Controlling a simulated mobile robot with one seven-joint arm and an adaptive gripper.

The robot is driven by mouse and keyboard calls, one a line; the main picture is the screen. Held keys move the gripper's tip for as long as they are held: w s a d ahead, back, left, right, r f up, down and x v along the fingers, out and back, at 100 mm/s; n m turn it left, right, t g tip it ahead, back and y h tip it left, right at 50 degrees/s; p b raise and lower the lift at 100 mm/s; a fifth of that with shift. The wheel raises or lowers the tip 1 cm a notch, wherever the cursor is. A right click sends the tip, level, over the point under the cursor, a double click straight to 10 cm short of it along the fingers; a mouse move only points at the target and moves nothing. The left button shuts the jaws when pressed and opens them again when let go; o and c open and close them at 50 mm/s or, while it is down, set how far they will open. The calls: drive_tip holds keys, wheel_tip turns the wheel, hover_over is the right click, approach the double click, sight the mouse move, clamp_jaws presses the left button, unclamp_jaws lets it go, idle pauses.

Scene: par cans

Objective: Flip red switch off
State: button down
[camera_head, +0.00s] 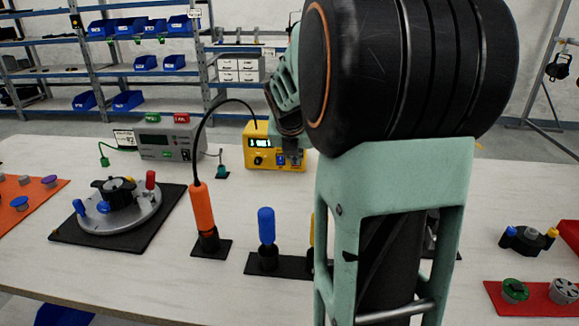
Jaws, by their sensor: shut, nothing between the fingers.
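A yellow box (258,146) with a small lit display stands towards the back of the table. My gripper (291,157) is in front of the right part of its face; its fingers are shut with nothing between them. I cannot tell whether the fingertips touch the box. A grey instrument box (158,141) stands to the left, with a green piece (152,117) and a red piece (181,118) on top. I cannot make out a red switch for certain; the right part of the yellow box's face is hidden by my gripper.
An orange handle (201,207) with a black cable stands in front of the boxes. A blue handle (266,226) stands nearer, and a round metal fixture (135,208) is on the left. My arm hides the table's right middle. Shelves with blue bins are behind.

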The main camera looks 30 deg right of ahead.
drive_tip(key=shift+d+f, duration=0.1)
drive_tip(key=b+x, duration=0.4)
drive_tip(key=x, duration=0.6)
drive_tip(key=shift+f, duration=0.35)
drive_tip(key=shift+w+d+r, duration=0.2)
drive_tip(key=shift+w+d, duration=0.5)
drive_tip(key=shift+w, duration=0.2)
drive_tip(key=shift+w+d, duration=0.45)
drive_tip(key=shift+w, duration=0.15)
drive_tip(key=shift+f+b, duration=0.1)
drive_tip(key=shift+b, duration=0.25)
drive_tip(key=shift+w+d+f+t+h+b, duration=0.15)
drive_tip(key=shift+f+t+h+b, duration=0.2)
drive_tip(key=shift+b, duration=0.55)
drive_tip(key=shift+r+p, duration=0.3)
drive_tip(key=shift+r, duration=0.05)
